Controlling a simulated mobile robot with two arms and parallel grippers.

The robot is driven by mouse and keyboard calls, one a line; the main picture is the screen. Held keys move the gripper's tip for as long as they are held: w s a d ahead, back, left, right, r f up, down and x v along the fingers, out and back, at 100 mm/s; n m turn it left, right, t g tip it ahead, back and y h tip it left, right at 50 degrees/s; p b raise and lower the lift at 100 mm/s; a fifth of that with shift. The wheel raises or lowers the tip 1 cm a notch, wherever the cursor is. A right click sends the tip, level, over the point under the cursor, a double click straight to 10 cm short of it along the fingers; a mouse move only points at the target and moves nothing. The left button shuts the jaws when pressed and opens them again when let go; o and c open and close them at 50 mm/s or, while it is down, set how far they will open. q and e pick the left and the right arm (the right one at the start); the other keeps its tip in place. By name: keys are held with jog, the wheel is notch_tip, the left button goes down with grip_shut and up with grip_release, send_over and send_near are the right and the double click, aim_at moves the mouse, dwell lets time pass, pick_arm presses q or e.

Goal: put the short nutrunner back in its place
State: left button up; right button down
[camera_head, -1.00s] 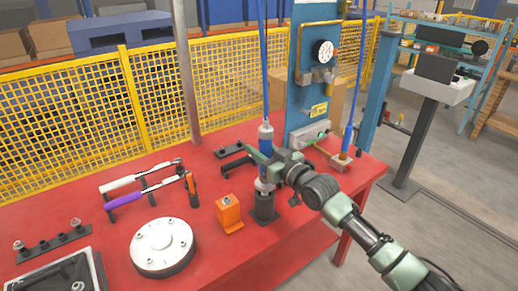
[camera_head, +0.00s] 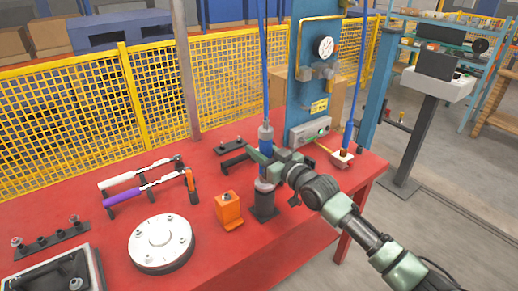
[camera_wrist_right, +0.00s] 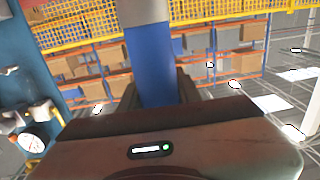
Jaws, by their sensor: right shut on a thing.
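The short nutrunner (camera_head: 266,135) is an upright tool with a grey top and a blue body, hanging under a blue hose. My right gripper (camera_head: 262,157) is shut on its blue body, which also shows between the fingers in the right wrist view (camera_wrist_right: 151,70). The tool's grey lower end (camera_head: 264,185) stands at the mouth of a dark holder (camera_head: 264,205) on the red table. Whether it is fully seated in the holder I cannot tell. My left gripper is not in view.
An orange block (camera_head: 229,210) stands just left of the holder. A round white flange (camera_head: 161,242) and torque wrenches on a rack (camera_head: 145,182) are further left. A blue column (camera_head: 312,80) rises behind.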

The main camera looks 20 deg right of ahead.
jog(key=shift+f+b, duration=0.3)
jog(key=shift+b, duration=0.05)
jog(key=c, duration=0.9)
grip_release()
jog(key=shift+s+f, duration=0.1)
jog(key=shift+f, duration=0.25)
jog(key=b+v, duration=0.1)
jog(key=v, duration=0.6)
jog(key=shift+s+r, duration=0.25)
jog(key=shift+s, duration=0.15)
jog(key=shift+d, duration=0.15)
